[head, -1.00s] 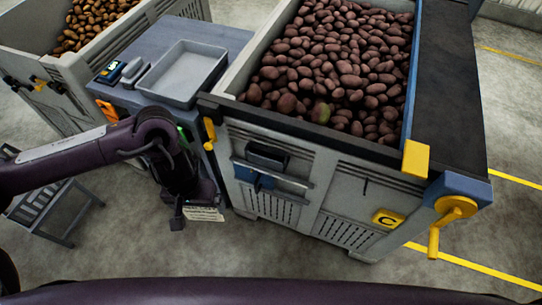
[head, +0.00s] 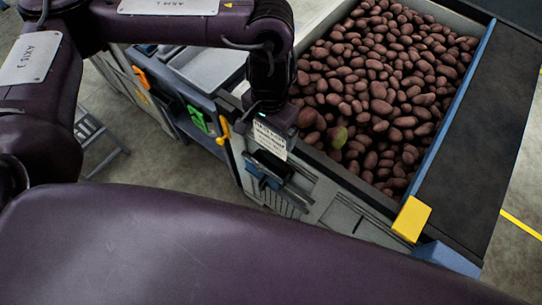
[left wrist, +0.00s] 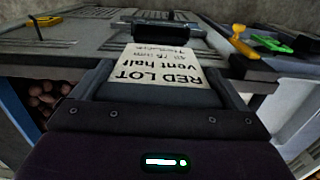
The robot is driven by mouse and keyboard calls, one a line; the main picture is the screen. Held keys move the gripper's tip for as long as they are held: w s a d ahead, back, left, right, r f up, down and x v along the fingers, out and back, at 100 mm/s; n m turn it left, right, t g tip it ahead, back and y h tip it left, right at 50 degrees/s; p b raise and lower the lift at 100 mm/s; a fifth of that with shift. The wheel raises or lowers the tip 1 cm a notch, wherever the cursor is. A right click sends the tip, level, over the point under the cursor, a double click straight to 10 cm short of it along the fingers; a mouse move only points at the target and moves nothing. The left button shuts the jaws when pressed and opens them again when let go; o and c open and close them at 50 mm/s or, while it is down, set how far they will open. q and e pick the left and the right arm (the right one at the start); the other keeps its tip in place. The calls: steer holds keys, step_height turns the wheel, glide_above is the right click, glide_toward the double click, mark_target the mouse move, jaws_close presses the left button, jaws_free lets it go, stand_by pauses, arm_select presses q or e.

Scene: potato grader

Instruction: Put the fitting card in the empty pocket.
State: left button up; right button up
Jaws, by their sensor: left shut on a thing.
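A pale card (head: 270,140) with dark print is held in my left gripper (head: 274,122), in front of the potato crate. In the left wrist view the card (left wrist: 158,66) reads "RED LOT" and "vent hall", upside down, and sticks out beyond the shut jaws. A dark pocket-like holder (head: 270,166) with a blue part is on the crate's front wall, just below the card in the head view. In the left wrist view a dark bar-like holder (left wrist: 160,27) lies just beyond the card's far edge. Whether they touch, I cannot tell. My right gripper is not in view.
The crate (head: 340,205) is full of dark red potatoes, one greenish. A dark belt (head: 475,125) with a yellow end block (head: 411,219) runs along its right. A grey tray (head: 205,68) is at left. Green (head: 198,120) and yellow (head: 222,131) handles hang near the crate's left corner.

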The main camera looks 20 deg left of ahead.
mark_target(270, 149)
arm_select(q)
step_height(270, 149, down, 5)
steer(key=shift+f+b, duration=0.1)
steer(key=shift+b, duration=0.25)
steer(key=f+b, duration=0.1)
steer(key=f, duration=0.5)
steer(key=shift+w+b, duration=0.2)
steer(key=shift+b, duration=0.1)
step_height(270, 149, down, 4)
steer(key=shift+f+b, duration=0.1)
steer(key=shift+b, duration=0.7)
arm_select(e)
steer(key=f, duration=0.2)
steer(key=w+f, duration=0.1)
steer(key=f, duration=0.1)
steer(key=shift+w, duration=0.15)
arm_select(q)
steer(key=o, duration=0.6)
steer(key=shift+o, duration=0.2)
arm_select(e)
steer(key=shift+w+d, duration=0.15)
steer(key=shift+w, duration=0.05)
